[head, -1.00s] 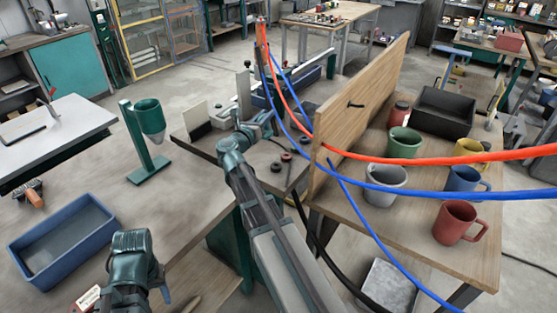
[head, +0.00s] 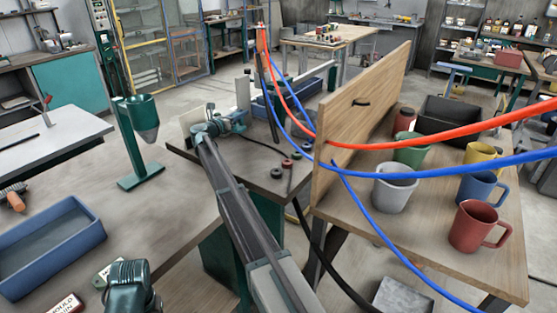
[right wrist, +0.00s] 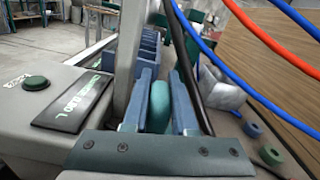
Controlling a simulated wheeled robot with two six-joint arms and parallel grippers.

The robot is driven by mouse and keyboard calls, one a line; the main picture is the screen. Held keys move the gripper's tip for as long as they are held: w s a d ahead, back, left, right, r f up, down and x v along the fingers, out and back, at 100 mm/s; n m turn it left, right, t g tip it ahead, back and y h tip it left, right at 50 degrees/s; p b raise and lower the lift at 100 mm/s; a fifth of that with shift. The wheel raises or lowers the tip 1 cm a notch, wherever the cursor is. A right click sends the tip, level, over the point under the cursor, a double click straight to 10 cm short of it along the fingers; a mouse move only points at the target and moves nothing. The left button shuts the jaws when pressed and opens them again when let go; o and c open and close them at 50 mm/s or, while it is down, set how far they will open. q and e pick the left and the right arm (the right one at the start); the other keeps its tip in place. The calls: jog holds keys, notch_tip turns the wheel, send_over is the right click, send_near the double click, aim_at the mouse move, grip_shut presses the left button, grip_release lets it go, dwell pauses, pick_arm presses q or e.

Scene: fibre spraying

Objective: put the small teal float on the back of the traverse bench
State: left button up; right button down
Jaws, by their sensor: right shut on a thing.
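My right gripper (head: 236,120) is over the back left part of the grey traverse bench (head: 262,182), reaching toward the upright white plates. In the right wrist view its two blue fingers (right wrist: 164,88) are shut on a small teal float (right wrist: 160,106), which stands between them. In the head view I cannot make out the float at the gripper. Whether the float touches the bench is not clear. Of my left arm only a rounded teal part shows at the bottom left of the head view. Its jaws are out of view.
A wooden board (head: 362,115) stands along the bench's right side, with red and blue hoses in front. Several mugs and a black bin (head: 450,120) are beyond it. A green funnel stand (head: 140,150) and blue tray (head: 48,248) are left. Dark rings (head: 290,163) lie on the bench.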

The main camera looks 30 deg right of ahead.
jog(key=s+d+f+b, duration=0.1)
jog(key=s, duration=0.4)
jog(key=s+d+f+b, duration=0.1)
jog(key=s+f+b, duration=0.1)
jog(key=s, duration=0.3)
jog(key=s+d+f+b, duration=0.1)
jog(key=s+f+b, duration=0.1)
jog(key=s, duration=0.3)
jog(key=shift+s+f, duration=0.1)
jog(key=shift+s, duration=0.3)
jog(key=c, duration=1.2)
grip_release()
jog(key=o, duration=0.5)
